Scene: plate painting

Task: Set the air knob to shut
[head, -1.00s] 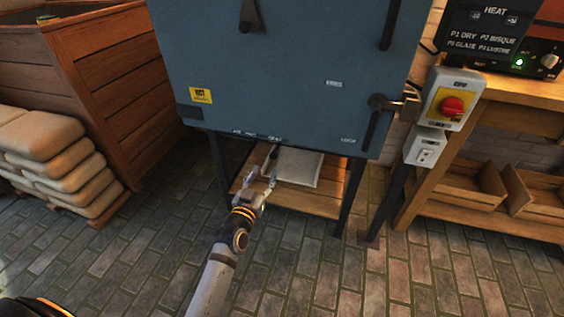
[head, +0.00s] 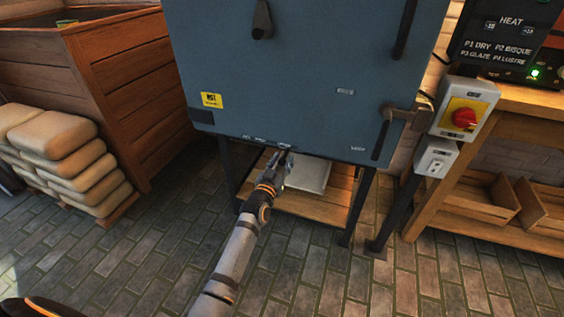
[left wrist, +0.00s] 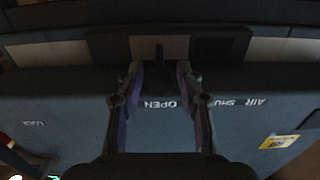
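The blue kiln (head: 290,80) has small white labels along its lower front edge. In the left wrist view the words OPEN (left wrist: 160,104), SHUT and AIR (left wrist: 243,102) read upside down on the kiln. A dark air knob (left wrist: 159,55) with a narrow stem shows on the OPEN side, between my fingers. My left gripper (head: 285,158) is at the kiln's lower edge; in the left wrist view its fingers (left wrist: 159,72) stand apart on either side of the knob. Light gaps show beside the stem, and contact is unclear in the dark. My right gripper is out of view.
A pale slab (head: 308,176) lies on the wooden shelf (head: 300,206) under the kiln. A switch box (head: 466,108) with a red knob stands at right. Stacked sacks (head: 62,160) and a wooden crate (head: 125,85) are at left. The brick floor in front is clear.

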